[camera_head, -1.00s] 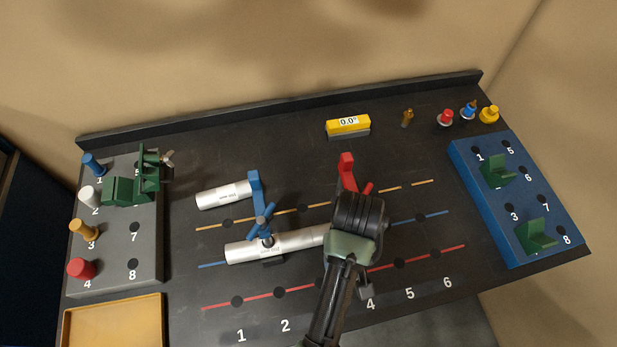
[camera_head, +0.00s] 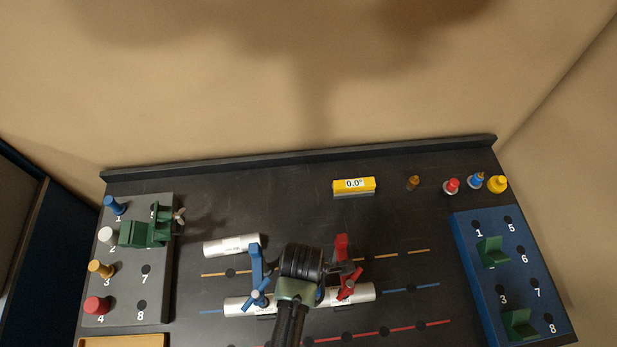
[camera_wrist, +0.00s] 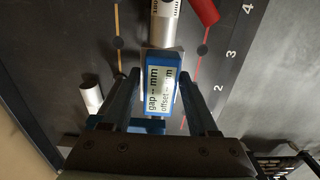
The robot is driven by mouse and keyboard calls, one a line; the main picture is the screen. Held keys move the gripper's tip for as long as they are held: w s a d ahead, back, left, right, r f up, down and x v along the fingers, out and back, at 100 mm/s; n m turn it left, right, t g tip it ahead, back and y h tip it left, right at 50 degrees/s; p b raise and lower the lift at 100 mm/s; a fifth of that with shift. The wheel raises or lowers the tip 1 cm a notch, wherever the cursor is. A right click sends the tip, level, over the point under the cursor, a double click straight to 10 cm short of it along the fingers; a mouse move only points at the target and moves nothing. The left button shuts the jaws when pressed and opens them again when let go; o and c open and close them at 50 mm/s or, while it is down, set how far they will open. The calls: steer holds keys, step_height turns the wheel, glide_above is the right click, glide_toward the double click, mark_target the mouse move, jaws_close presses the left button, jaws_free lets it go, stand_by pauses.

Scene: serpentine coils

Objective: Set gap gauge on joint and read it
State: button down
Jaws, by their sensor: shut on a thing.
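My gripper (camera_wrist: 163,80) is shut on the blue gap gauge (camera_wrist: 161,92), whose white display reads "gap -- mm" and "offset -- mm". In the head view my gripper (camera_head: 298,290) is over the pipe line between the blue clamp (camera_head: 256,268) and the red clamp (camera_head: 342,250), and hides the gauge. A silver pipe (camera_head: 240,306) runs through the blue clamp, and another pipe (camera_head: 358,292) through the red clamp. The joint between them is hidden under my gripper. In the wrist view a pipe (camera_wrist: 166,28) runs on beyond the gauge. I cannot tell whether the gauge touches it.
A short loose pipe (camera_head: 228,245) lies behind the blue clamp. A yellow angle meter (camera_head: 354,184) showing 0.0° is at the back. A grey rack (camera_head: 155,300) stands left, a blue rack (camera_head: 520,280) right.

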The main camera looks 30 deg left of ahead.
steer(key=shift+s+f+b, duration=0.25)
steer(key=shift+f+b, duration=0.65)
steer(key=shift+b, duration=0.05)
step_height(320, 180, down, 3)
steer(key=b, duration=0.3)
steer(key=shift+w+f, duration=0.1)
steer(key=shift+f, duration=0.15)
steer(key=shift+f+b, duration=0.5)
steer(key=shift+f, duration=0.35)
steer(key=shift+f, duration=0.1)
steer(key=shift+f, duration=0.3)
steer(key=shift+c, duration=0.4)
jaws_free()
